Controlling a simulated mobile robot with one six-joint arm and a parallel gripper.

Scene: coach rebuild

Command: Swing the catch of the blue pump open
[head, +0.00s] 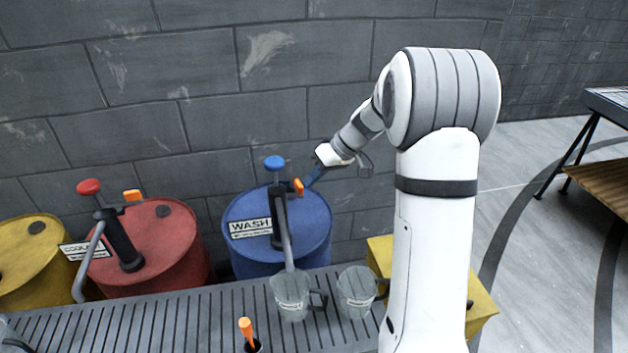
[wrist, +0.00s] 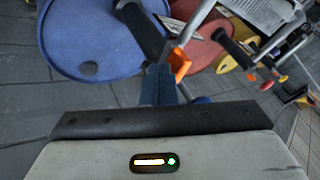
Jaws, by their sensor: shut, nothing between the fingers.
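The blue pump stands on a blue drum (head: 310,232) with a WASH label. It has a black column (head: 278,215), a round blue knob (head: 274,163) on top and a grey spout pointing down to the front. Its orange catch (head: 299,186) sticks out on the right of the column, near the top. My gripper (head: 311,178) is shut and empty, just right of the catch. In the wrist view the closed dark blue fingers (wrist: 158,84) are beside the orange catch (wrist: 180,64), very close. I cannot tell whether they touch it.
A red drum (head: 180,245) with a red-knobbed pump (head: 89,187) and a yellow drum (head: 30,265) stand to the left. Two clear jugs (head: 291,298) (head: 357,297) stand on the slatted bench (head: 160,318) in front. A brick wall (head: 270,100) rises behind.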

